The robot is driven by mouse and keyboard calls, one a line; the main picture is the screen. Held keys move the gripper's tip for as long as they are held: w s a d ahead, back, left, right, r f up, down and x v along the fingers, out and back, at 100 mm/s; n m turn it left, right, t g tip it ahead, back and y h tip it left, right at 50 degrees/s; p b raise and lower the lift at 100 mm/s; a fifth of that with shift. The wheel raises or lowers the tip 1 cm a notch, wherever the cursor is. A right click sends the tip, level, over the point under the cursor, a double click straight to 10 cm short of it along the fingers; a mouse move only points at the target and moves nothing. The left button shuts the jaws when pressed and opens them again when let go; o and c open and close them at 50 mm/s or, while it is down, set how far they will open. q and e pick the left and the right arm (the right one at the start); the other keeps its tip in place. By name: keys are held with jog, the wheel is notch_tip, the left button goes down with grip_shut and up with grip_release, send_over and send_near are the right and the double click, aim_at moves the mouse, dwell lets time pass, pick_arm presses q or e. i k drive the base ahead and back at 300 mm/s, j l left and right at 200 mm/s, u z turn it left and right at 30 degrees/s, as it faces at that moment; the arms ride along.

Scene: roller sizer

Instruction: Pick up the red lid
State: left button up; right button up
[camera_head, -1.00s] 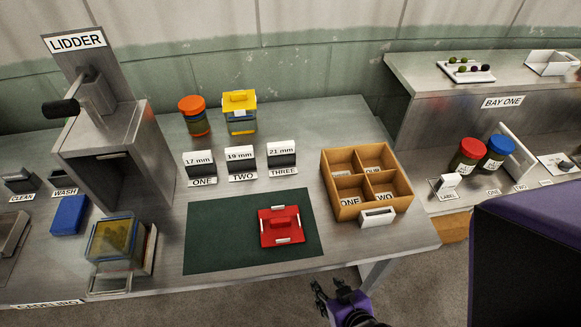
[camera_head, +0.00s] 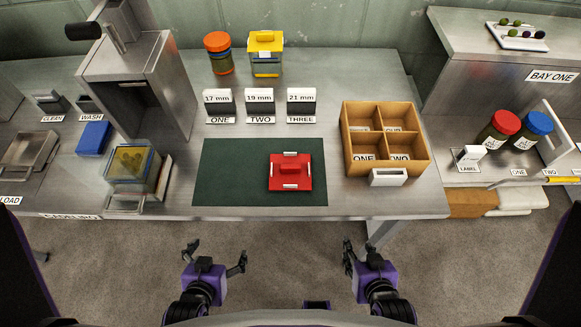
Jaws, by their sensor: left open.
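The red lid (camera_head: 290,177) is square with a raised bar handle on top and white clips on its edges. It lies flat on the right half of the dark green mat (camera_head: 230,172), near the table's front edge. My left gripper (camera_head: 215,252) is in front of the table, below and left of the lid in the picture, with its fingers spread and nothing between them. My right gripper (camera_head: 357,250) is also in front of the table, below and right of the lid. Its fingers are seen edge-on, so their opening is unclear. Neither gripper touches anything.
A wooden four-part box (camera_head: 384,139) stands right of the mat. Three numbered blocks (camera_head: 259,101) stand behind it. An orange-lidded jar (camera_head: 219,53) and a yellow-lidded container (camera_head: 266,53) are further back. The lidder machine (camera_head: 139,75) and a clear bin (camera_head: 135,172) stand left.

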aim_at(289, 171)
jog(key=k+j+u, duration=0.1)
jog(key=j+u, duration=0.15)
jog(key=u, duration=0.25)
jog(key=j+u, duration=0.3)
jog(key=u, duration=0.2)
jog(key=z, duration=1.45)
jog(key=k+j+z, duration=0.1)
jog(key=j, duration=0.25)
jog(key=k+j+z, duration=0.1)
jog(key=k+j, duration=0.15)
